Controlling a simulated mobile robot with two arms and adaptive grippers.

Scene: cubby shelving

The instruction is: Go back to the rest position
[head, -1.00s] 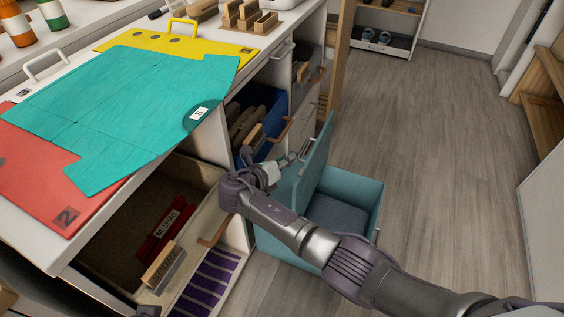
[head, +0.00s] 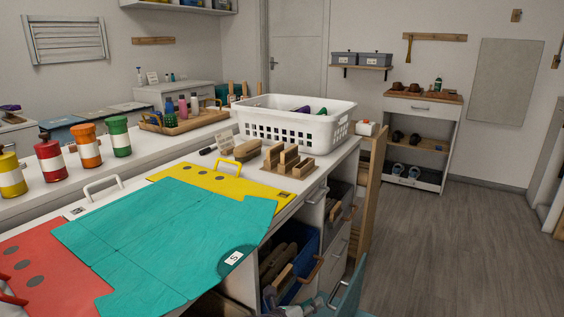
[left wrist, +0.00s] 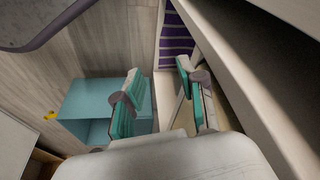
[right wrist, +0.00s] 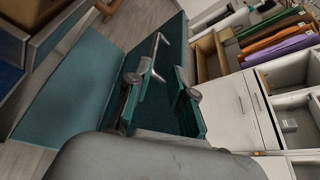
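My right gripper (right wrist: 158,92) is open in the right wrist view. A pale bar handle (right wrist: 156,56) on a dark teal panel (right wrist: 150,112) shows between and beyond its fingertips; I cannot tell whether they touch. In the head view only a bit of my right arm shows at the bottom edge, beside the top of a teal panel (head: 350,296). My left gripper (left wrist: 160,92) is open and empty in the left wrist view. My left gripper is out of the head view.
The counter carries a teal sheet (head: 160,235), a red board (head: 50,265), a yellow board (head: 215,180) and a white basket (head: 290,128). A blue bin (head: 310,248) sits in the cabinet below. A pale ledge (left wrist: 240,70) runs close right of my left gripper. Floor at right is clear.

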